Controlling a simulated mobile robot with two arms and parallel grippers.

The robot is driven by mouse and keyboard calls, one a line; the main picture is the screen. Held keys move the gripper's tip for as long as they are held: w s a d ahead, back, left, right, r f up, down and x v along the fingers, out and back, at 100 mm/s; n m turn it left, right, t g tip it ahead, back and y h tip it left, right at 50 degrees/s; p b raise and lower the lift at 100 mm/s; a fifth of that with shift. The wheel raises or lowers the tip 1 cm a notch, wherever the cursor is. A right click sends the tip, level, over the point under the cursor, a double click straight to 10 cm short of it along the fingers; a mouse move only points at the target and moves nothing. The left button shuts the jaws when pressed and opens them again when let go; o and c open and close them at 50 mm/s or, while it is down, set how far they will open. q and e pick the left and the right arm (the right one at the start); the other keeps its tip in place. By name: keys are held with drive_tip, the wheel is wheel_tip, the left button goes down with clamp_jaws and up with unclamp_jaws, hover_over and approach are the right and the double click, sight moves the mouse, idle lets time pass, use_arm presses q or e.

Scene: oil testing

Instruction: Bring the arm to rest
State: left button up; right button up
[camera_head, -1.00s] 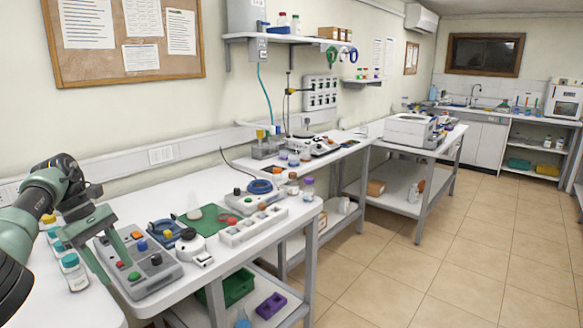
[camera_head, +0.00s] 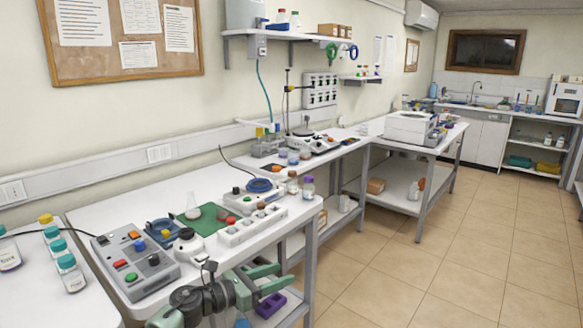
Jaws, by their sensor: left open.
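My left arm (camera_head: 205,297) is folded low at the bottom of the head view, in front of the bench's front edge. Its green-grey left gripper (camera_head: 277,277) points to the right with its two fingers apart and nothing between them. It hangs below the bench top and in front of the lower shelf, hiding part of that shelf. My right gripper does not show.
The white bench (camera_head: 105,217) holds a grey control box (camera_head: 135,264), a green mat (camera_head: 203,217), a flask (camera_head: 192,209) and a white rack (camera_head: 250,228). Capped bottles (camera_head: 70,271) stand at the left. A purple block (camera_head: 270,305) lies on the lower shelf. Tiled floor (camera_head: 440,270) is clear at right.

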use_arm(q)
drive_tip(key=s+a+f+n+t+y, duration=0.2)
drive_tip(key=s+a+f+n+y, duration=0.4)
drive_tip(key=n, duration=1)
drive_tip(key=s+a+f+n+t+y, duration=0.3)
drive_tip(key=s+a+n+y, duration=0.5)
drive_tip(key=n, duration=0.8)
drive_tip(key=s+a+f+n+g, duration=0.1)
drive_tip(key=s+f+n+g, duration=0.25)
drive_tip(key=s, duration=0.65)
drive_tip(key=s+a+f+n+g, duration=0.15)
drive_tip(key=s+n+g, duration=0.25)
drive_tip(key=s, duration=0.6)
drive_tip(key=s+a+f+n+g, duration=0.1)
drive_tip(key=s+f+n+g, duration=0.25)
drive_tip(key=s, duration=0.65)
wheel_tip(320, 180, down, 24)
drive_tip(key=s+g, duration=0.1)
drive_tip(key=s, duration=0.1)
drive_tip(key=s+a+f+g, duration=0.1)
drive_tip(key=s+a+f, duration=0.1)
drive_tip(key=s+f, duration=1.5)
drive_tip(key=shift+a+f+n+g, duration=0.2)
drive_tip(key=shift+f+n+g, duration=0.1)
drive_tip(key=shift+f, duration=0.1)
